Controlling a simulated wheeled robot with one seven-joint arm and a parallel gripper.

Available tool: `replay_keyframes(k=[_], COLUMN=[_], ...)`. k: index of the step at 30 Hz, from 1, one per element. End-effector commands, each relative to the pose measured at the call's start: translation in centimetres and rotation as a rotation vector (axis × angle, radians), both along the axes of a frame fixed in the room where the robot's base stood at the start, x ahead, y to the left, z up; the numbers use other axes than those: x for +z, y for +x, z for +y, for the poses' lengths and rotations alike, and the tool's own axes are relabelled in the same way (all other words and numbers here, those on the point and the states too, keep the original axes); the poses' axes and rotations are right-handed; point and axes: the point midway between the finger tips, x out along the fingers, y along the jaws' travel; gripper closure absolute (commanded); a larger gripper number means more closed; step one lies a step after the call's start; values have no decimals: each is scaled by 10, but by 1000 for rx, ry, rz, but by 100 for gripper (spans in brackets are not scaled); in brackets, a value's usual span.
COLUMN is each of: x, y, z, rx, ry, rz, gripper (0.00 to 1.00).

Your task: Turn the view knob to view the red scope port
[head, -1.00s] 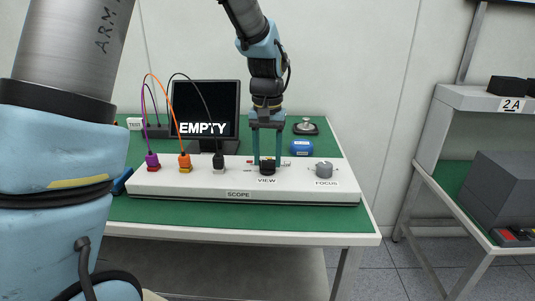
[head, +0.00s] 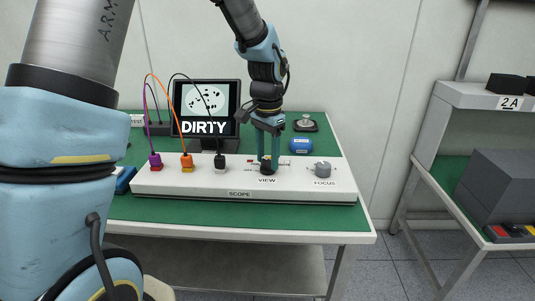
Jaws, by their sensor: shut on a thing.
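The white scope box (head: 240,190) lies on the green bench top, marked SCOPE. Its black view knob (head: 268,168) stands above the word VIEW. My gripper (head: 268,160) points down from above and is shut on the view knob. The knob's pointer is too small to read. The red scope port (head: 155,168) is at the box's left, with a purple-cabled plug in it. The monitor (head: 206,108) behind the box shows a round spotted picture and the word DIRTY.
The grey focus knob (head: 323,170) stands right of my gripper. A blue cylinder (head: 301,145) and a round metal item (head: 305,124) lie behind. A shelf unit (head: 470,97) stands at right.

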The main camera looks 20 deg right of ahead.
Motion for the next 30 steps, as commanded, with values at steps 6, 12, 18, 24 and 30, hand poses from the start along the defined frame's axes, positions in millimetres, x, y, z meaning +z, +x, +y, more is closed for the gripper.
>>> replay_keyframes(k=[6, 12, 18, 24, 30], x=[0, 0, 0, 0, 1], y=[1, 1, 1, 0, 0], z=[-1, -1, -1, -1, 0], rx=[-18, -18, -17, -17, -17], ry=[-3, -3, -3, -2, -2], rz=[-2, -3, -2, -2, -2], gripper=[100, 100, 34, 18, 18])
